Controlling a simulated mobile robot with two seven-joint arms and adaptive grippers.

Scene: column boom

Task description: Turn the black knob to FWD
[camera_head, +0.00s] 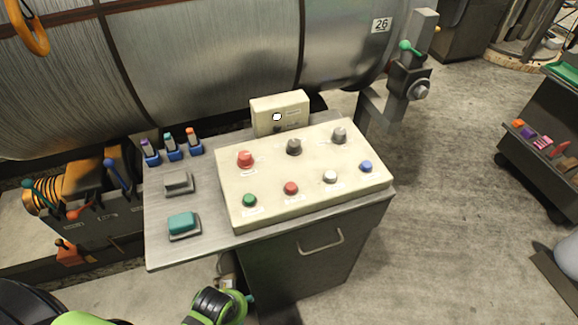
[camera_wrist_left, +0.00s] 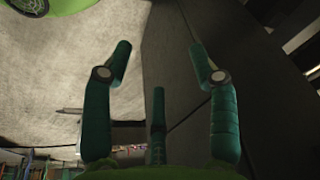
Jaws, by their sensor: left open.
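A dark knob (camera_head: 293,146) stands in the back row of the cream control panel (camera_head: 235,190). A similar greyer knob (camera_head: 338,134) is to its right; I cannot tell from the labels which one carries FWD, and the text is too small to read. My left gripper (camera_wrist_left: 160,50) is open and empty in the left wrist view. In the head view my left arm is at the bottom, low in front of the cabinet and well apart from the knobs. My right gripper is not in view.
The panel also has a red knob (camera_head: 245,159) and green (camera_head: 249,200), red (camera_head: 291,188), white (camera_head: 330,176) and blue (camera_head: 366,166) buttons. A small cream box (camera_head: 262,107) stands behind. A teal block (camera_head: 182,223) sits on the table's left. A cabinet handle (camera_head: 320,245) protrudes in front.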

